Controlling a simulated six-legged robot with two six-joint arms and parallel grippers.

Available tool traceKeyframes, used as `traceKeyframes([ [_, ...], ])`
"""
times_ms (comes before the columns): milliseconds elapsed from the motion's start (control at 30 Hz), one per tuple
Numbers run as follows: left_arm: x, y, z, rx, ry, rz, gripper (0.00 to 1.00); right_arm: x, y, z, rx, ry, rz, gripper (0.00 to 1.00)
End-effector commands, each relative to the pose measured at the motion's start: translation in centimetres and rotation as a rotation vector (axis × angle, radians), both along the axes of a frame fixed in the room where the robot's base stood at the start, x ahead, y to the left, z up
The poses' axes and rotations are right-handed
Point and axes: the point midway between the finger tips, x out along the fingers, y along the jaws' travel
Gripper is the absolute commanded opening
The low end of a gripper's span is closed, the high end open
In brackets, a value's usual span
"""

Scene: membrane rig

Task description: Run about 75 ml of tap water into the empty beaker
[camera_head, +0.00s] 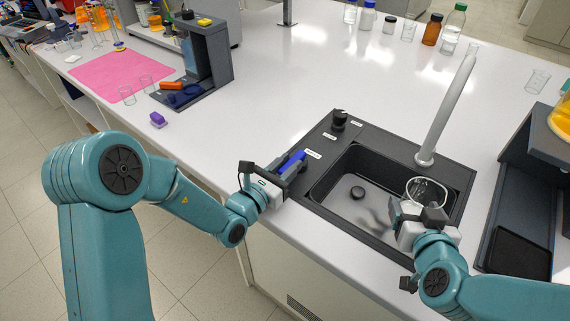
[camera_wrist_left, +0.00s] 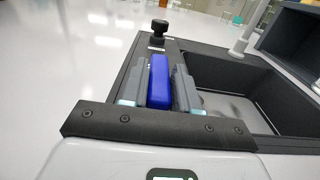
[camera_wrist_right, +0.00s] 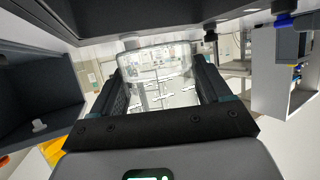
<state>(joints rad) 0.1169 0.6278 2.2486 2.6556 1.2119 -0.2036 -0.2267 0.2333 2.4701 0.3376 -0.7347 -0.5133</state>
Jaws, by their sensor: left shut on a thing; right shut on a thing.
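The blue tap lever (camera_head: 293,161) is on the left side of the dark sink surround. My left gripper (camera_head: 280,174) is shut on it, and the left wrist view shows the lever (camera_wrist_left: 160,82) between both fingers. The clear glass beaker (camera_head: 427,190) is over the right part of the sink basin, near the base of the pale tap spout (camera_head: 444,115). My right gripper (camera_head: 418,213) is shut on the beaker. The right wrist view shows the beaker (camera_wrist_right: 158,82) with white markings between the fingers. I see no water stream, and cannot tell the water level.
The sink basin (camera_head: 340,197) has a dark round drain piece in it. A black knob (camera_head: 339,119) stands behind the lever. A dark shelf unit (camera_head: 520,190) stands close on the right. Bottles (camera_head: 432,30) line the back.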

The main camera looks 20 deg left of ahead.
Motion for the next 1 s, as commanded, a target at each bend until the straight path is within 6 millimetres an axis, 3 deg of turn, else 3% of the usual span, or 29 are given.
traceKeyframes([
  [433,0.1,0.0,0.5,0.001,-0.014,0.012,0.0,0.0,0.0,0.1,0.0,-0.001,0.0,0.45],
  [467,0.1,0.0,0.5,0.001,-0.015,0.012,0.33,0.0,0.0,0.1,0.0,-0.001,0.0,0.45],
  [500,0.1,0.0,0.5,0.001,-0.014,0.012,0.46,0.0,0.0,0.1,0.0,-0.001,0.0,0.45],
  [533,0.1,0.0,0.5,0.001,-0.013,0.012,0.51,0.0,0.0,0.1,0.0,-0.001,0.0,0.45],
  [833,-0.1,0.1,0.2,0.001,-0.005,0.012,0.51,0.0,0.0,0.1,0.0,-0.001,0.0,0.45],
  [1000,-2.3,0.9,0.2,0.002,-0.003,0.015,0.51,0.0,0.0,0.1,0.0,-0.001,0.0,0.45],
])
